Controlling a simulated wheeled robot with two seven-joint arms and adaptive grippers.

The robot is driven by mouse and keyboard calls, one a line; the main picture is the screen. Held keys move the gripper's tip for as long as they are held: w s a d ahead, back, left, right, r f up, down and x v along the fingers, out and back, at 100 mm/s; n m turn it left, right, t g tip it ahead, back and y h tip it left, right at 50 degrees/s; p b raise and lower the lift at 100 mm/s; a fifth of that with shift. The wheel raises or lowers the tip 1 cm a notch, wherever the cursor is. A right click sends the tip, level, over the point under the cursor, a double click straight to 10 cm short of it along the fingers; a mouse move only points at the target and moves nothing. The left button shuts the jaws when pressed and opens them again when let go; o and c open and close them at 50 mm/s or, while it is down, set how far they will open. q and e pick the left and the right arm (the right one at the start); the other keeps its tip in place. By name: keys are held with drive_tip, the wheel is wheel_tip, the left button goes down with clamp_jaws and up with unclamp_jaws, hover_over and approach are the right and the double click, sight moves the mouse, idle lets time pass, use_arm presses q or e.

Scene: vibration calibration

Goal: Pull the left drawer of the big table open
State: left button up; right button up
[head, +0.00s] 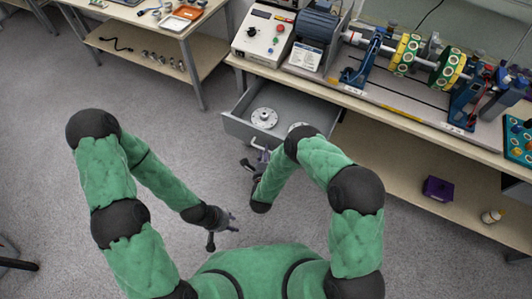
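The left drawer (237,126) of the big table (402,122) is pulled out, with its grey inside showing. Round metal discs lie in it, one (264,117) in full view and another partly hidden by my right arm. My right gripper (251,163) is at the drawer's front, by the handle. My arm and the small size hide whether its fingers are closed on the handle. My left gripper (223,232) hangs over the floor, away from the drawer, with its fingers apart and empty.
A control box (263,34) and a motor rig with yellow-green discs (403,54) stand on the big table. A purple box (437,188) sits on the lower shelf. A smaller table (165,22) stands at the upper left. The floor between is clear.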

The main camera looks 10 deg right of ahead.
idle(0.3)
drive_tip(key=v, duration=1.2)
idle(0.3)
wheel_tip(320, 180, down, 8)
drive_tip(key=s+d+n+g+y, duration=0.1)
drive_tip(key=d+n+g+y, duration=0.25)
drive_tip(key=n+g, duration=0.55)
drive_tip(key=s+d+r+n+g+y, duration=0.1)
drive_tip(key=s+r+n+g+y, duration=0.1)
drive_tip(key=s+n+g, duration=0.4)
drive_tip(key=s+n+y, duration=0.1)
drive_tip(key=s+n, duration=0.2)
drive_tip(key=s, duration=0.4)
drive_tip(key=shift+s+d+r+n, duration=0.25)
drive_tip(key=shift+s+d+n, duration=0.1)
drive_tip(key=shift+d+n, duration=0.05)
drive_tip(key=shift+y, duration=0.25)
